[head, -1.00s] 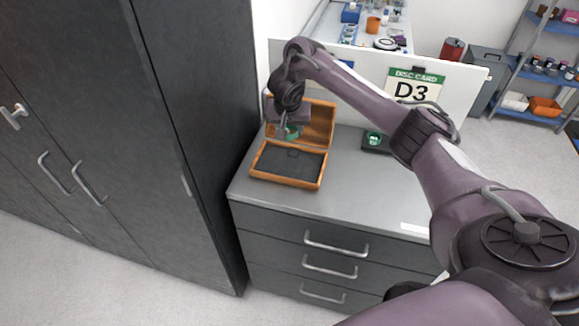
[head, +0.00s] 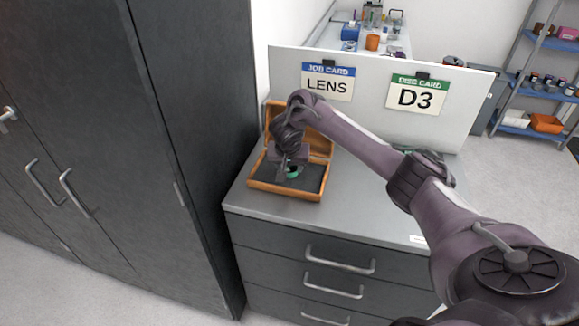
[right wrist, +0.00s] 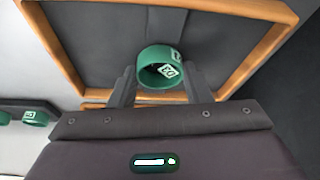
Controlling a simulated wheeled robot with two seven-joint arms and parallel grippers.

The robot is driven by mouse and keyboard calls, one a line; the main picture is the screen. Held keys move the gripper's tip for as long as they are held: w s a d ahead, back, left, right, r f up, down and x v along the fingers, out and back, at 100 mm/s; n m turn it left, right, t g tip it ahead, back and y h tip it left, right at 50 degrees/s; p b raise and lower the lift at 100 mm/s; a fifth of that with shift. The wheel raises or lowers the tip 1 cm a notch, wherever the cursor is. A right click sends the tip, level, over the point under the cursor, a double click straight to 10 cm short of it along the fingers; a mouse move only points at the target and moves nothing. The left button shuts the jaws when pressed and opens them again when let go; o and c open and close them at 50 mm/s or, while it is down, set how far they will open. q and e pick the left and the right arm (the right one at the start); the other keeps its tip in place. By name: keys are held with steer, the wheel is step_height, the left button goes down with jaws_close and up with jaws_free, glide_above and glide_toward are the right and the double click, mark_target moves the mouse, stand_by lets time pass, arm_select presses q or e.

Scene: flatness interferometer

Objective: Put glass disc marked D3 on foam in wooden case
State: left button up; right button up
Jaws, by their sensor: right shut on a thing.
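The wooden case (head: 284,192) stands open on the grey cabinet top, lid up at the back, with dark foam (head: 313,178) in its base. My right gripper (head: 287,171) is over the foam, shut on a green-rimmed glass disc (head: 293,173). In the right wrist view the disc (right wrist: 158,68) sits between the two fingertips with a small white mark that I cannot read surely. The case's wooden edge (right wrist: 262,48) surrounds the foam (right wrist: 95,45) there. I cannot tell whether the disc touches the foam. My left gripper is out of view.
A dark holder (right wrist: 60,110) with green-rimmed discs lies beside the case, mostly behind my arm in the head view. A white panel (head: 372,90) behind carries a LENS card (head: 327,86) and a D3 card (head: 416,97). A tall dark cupboard (head: 190,120) stands close at left.

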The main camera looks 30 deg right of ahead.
mark_target(290, 167)
steer(key=shift+f, duration=0.1)
steer(key=o, duration=1)
steer(key=p+v, duration=0.1)
steer(key=v, duration=0.3)
steer(key=shift+w+r+p, duration=0.1)
steer(key=shift+r+p, duration=0.2)
steer(key=p+v, duration=0.7)
steer(key=shift+s+a+r+p, duration=0.2)
steer(key=shift+s+r+p, duration=0.1)
steer(key=shift+p, duration=0.1)
